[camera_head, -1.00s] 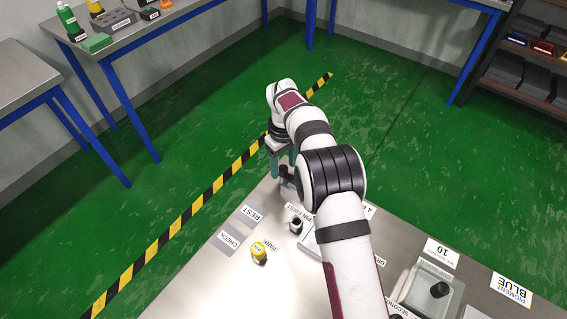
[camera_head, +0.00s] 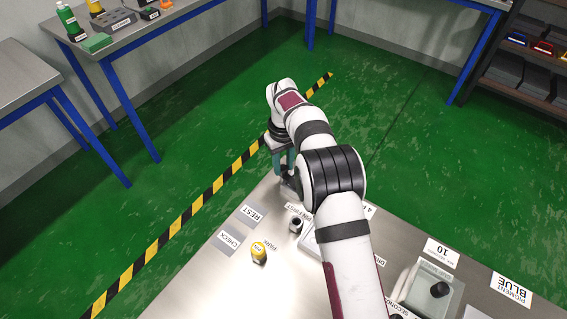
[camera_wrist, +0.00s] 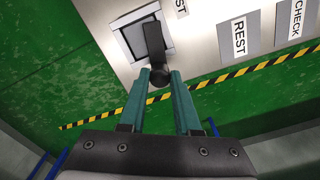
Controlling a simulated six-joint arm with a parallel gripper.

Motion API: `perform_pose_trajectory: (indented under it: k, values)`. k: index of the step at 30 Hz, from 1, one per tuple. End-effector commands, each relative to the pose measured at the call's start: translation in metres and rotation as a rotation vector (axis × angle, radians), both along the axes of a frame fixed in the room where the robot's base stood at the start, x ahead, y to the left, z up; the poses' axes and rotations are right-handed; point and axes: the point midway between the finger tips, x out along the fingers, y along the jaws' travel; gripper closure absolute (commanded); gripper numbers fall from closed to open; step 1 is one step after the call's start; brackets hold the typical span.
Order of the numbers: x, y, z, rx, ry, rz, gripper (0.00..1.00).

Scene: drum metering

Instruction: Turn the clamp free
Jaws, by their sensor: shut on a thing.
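The clamp (camera_wrist: 154,40) is a black bar lying across a grey square plate with a pale frame (camera_wrist: 128,42) at the bench edge. Its round dark knob (camera_wrist: 159,76) sits at the bar's near end, over the bench's edge. My gripper (camera_wrist: 159,80) has teal fingers, one on each side of the knob, and is shut on it. In the head view my gripper (camera_head: 284,164) is at the bench's far corner, and the dark clamp (camera_head: 289,184) shows only partly below it. My arm hides part of that area.
REST (camera_head: 251,213) and CHECK (camera_head: 230,239) labels lie on the steel bench (camera_head: 215,285). A yellow-topped container (camera_head: 259,252) and a small dark cup (camera_head: 296,225) stand nearby. A grey unit with a black knob (camera_head: 440,289) is at right. Striped tape (camera_head: 190,216) crosses the green floor.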

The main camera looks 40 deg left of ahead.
Motion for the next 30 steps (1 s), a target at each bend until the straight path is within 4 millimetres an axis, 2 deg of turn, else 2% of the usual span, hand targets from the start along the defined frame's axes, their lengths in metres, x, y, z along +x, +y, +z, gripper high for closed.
perform_pose_trajectory:
  k: [30]
  values:
    - [0.0003, 0.0010, 0.0008, 0.002, -0.002, -0.954, 1.00]
